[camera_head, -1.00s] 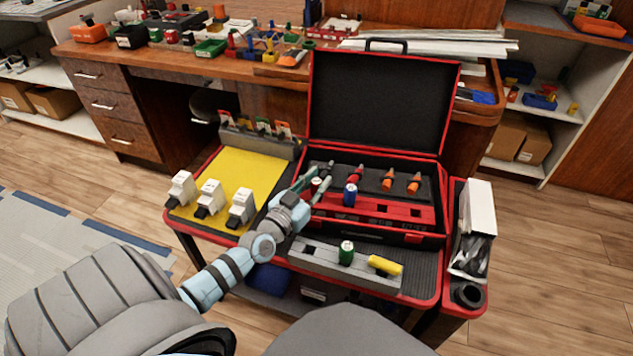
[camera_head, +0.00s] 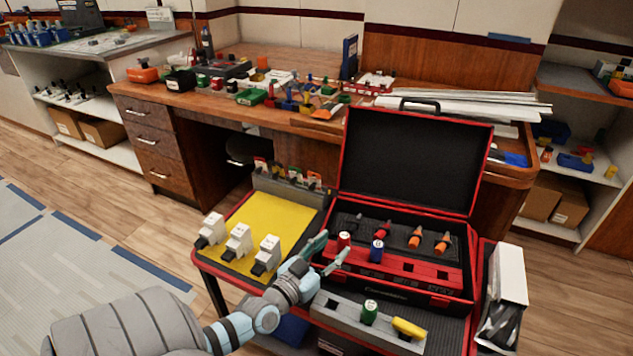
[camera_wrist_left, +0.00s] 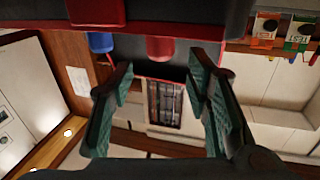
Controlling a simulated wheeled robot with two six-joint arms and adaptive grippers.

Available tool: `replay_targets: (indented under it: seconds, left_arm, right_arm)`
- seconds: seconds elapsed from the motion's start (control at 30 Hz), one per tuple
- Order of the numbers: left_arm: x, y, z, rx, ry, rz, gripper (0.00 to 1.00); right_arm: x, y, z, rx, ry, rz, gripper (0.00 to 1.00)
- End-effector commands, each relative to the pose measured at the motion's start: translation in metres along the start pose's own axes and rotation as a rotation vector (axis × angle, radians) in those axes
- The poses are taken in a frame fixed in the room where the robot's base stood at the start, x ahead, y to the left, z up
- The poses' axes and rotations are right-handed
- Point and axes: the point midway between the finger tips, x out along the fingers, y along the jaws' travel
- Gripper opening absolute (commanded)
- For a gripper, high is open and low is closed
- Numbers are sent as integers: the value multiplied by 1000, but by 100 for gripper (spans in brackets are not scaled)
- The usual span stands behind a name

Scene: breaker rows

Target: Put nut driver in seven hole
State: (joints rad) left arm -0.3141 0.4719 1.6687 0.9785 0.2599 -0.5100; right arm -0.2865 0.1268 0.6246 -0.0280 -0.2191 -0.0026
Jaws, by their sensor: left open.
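My left gripper (camera_head: 332,252) is open and empty at the front left of the open tool case. In the left wrist view its two fingers (camera_wrist_left: 160,85) are spread, with a red handle (camera_wrist_left: 160,48) beyond the gap between them. In the head view this red-handled driver (camera_head: 344,239) stands in the red rack (camera_head: 415,272), just past the fingertips and apart from them. A blue-handled driver (camera_head: 377,250) stands to its right. A green-handled driver (camera_head: 369,307) stands in the grey holder (camera_head: 345,312) in front, beside a yellow handle (camera_head: 408,328). Hole labels are too small to read.
The case lid (camera_head: 415,155) stands open behind the rack. Orange-handled tools (camera_head: 415,238) lie in the case foam. White breakers (camera_head: 238,240) stand on the yellow mat (camera_head: 270,222) at left. A white box (camera_head: 508,275) stands at right.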

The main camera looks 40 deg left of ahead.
Motion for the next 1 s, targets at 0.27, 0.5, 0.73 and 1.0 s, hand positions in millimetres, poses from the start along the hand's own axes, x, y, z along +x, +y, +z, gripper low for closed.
replay_targets:
  seconds: [0.27,0.5,0.73,1.0]
  left_arm:
    - [-60,0,-1,1,-1,0,44]
    - [-66,0,0,-1,0,0,44]
    - [-65,0,0,-1,0,0,44]
    - [-65,0,0,-1,0,0,44]
  right_arm:
    - [-16,-17,-2,20,1,-26,40]
    - [-16,-19,4,20,-6,-28,40]
    - [-16,-16,3,18,-5,-24,40]
    - [-15,-15,-2,18,3,-23,40]
